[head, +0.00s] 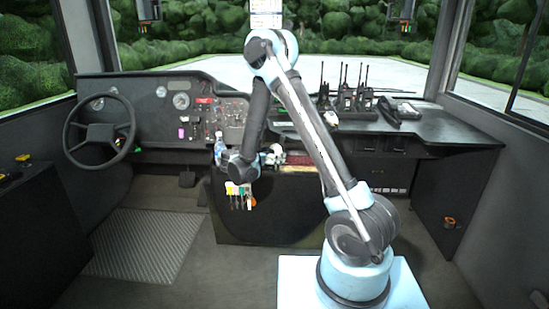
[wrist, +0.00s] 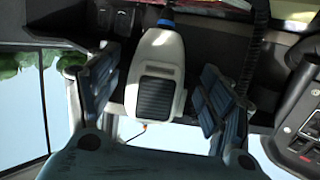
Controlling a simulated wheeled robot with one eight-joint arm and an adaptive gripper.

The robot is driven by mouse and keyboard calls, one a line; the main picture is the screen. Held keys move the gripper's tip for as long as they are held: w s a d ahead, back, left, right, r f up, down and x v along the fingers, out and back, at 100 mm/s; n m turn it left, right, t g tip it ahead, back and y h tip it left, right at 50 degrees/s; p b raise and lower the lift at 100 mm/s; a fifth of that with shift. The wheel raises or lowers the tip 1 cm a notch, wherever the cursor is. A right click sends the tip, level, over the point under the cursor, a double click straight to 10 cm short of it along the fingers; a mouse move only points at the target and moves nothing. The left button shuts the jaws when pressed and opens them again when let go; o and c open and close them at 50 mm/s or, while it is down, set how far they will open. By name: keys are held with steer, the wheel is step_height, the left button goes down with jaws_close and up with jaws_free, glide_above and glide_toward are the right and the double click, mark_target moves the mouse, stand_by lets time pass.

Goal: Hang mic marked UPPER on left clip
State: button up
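In the wrist view, a white handheld mic (wrist: 158,80) with a dark ribbed face lies between the two fingers of my gripper (wrist: 160,65). The fingers are spread, and a gap shows on each side of the mic. I see no readable UPPER marking on it. In the head view, my arm reaches down toward the centre console, and the fingers are not clear there. Dark hanging units show at the top left (head: 148,11) and top right (head: 401,11). I cannot tell which thing is the left clip.
A coiled dark cord (wrist: 254,45) runs to the right of the mic. A dark panel with switches (wrist: 302,115) is close on the right.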

steer(key=shift+a, duration=0.1)
steer(key=v, duration=1.2)
steer(key=s+d+r+n+g+y, duration=0.1)
steer(key=s+d+r+n+g, duration=0.15)
steer(key=d, duration=0.65)
steer(key=s+d+r+n+g+y, duration=0.1)
steer(key=s+d+r+g, duration=0.15)
steer(key=d, duration=0.55)
steer(key=s+d+r+n+g+y, duration=0.1)
steer(key=s+d+r+g+y, duration=0.15)
steer(key=d, duration=0.65)
steer(key=s+d+n+g+y, duration=0.15)
steer(key=s+d, duration=0.45)
steer(key=s, duration=0.6)
steer(key=s+f+n+y, duration=0.1)
steer(key=s+f+y, duration=0.1)
steer(key=s, duration=0.5)
steer(key=s+f+n+y, duration=0.2)
steer(key=s+f+y, duration=0.1)
steer(key=s, duration=0.4)
steer(key=shift+f, duration=0.3)
steer(key=shift+a, duration=0.1)
